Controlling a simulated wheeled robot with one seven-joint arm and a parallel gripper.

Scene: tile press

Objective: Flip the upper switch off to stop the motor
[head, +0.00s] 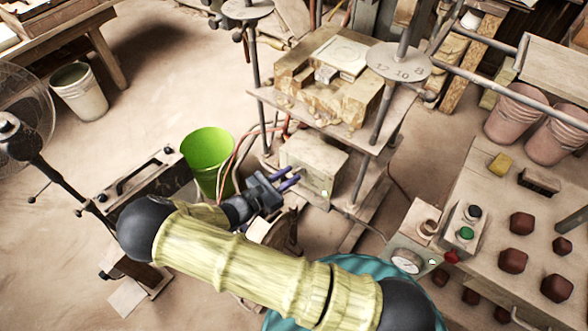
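My gripper (291,178) is at the middle of the head view. Its two dark bluish fingers point right and show a gap between them, with nothing seen in it. At right, a small control box (462,238) carries a black knob (473,212) and a green button (466,233). I cannot tell which is the upper switch.
The tile press has an upper shelf (290,105) with wooden blocks above the beige box. A green bucket (208,160) and hanging cables stand left of my gripper. A gauge (407,261) and a table with several reddish-brown blocks (521,223) are at right. The left floor is partly clear.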

